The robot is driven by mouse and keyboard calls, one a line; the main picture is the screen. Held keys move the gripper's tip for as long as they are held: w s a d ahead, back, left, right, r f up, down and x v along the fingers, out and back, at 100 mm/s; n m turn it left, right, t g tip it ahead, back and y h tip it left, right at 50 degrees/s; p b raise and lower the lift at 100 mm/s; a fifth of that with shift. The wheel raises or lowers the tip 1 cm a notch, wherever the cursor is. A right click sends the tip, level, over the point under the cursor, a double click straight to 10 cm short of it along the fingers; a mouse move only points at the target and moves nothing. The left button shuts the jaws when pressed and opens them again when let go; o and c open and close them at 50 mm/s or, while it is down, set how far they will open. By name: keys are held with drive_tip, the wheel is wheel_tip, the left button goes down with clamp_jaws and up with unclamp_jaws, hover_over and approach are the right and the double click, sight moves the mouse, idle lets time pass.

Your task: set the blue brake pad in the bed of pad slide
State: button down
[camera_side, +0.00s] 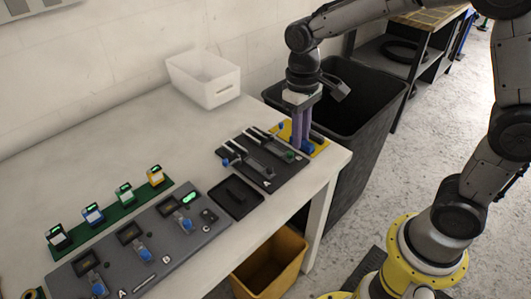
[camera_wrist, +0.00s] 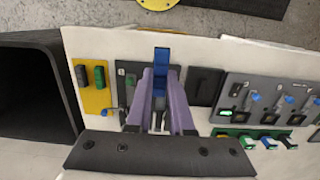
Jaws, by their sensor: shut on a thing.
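My gripper (camera_side: 301,148) has purple fingers and points down over the right end of the table in the side view. In the wrist view my gripper (camera_wrist: 160,95) is shut on the blue brake pad (camera_wrist: 162,56), which sticks out past the fingertips. Blue also shows at the fingertips in the side view (camera_side: 308,147). The pad slide is on a dark panel (camera_side: 262,178) with metal rails and small knobs. In the wrist view this panel (camera_wrist: 121,90) lies beneath the fingers, which hide its middle and the bed. The gap between pad and panel cannot be judged.
A black tray (camera_side: 236,197) and a grey console (camera_side: 140,250) lie left of the panel. A white bin (camera_side: 210,92) stands behind. A black bin (camera_side: 365,100) adjoins the table's right edge.

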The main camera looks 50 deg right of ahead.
drive_tip(key=w+f, duration=0.4)
drive_tip(key=w, duration=0.4)
hover_over(255, 164)
drive_tip(key=f, duration=0.5)
drive_tip(key=shift+s, duration=0.25)
drive_tip(key=shift+w+f, duration=0.3)
drive_tip(key=shift+f, duration=1.7)
drive_tip(key=shift+f, duration=0.6)
drive_tip(key=c, duration=0.8)
unclamp_jaws()
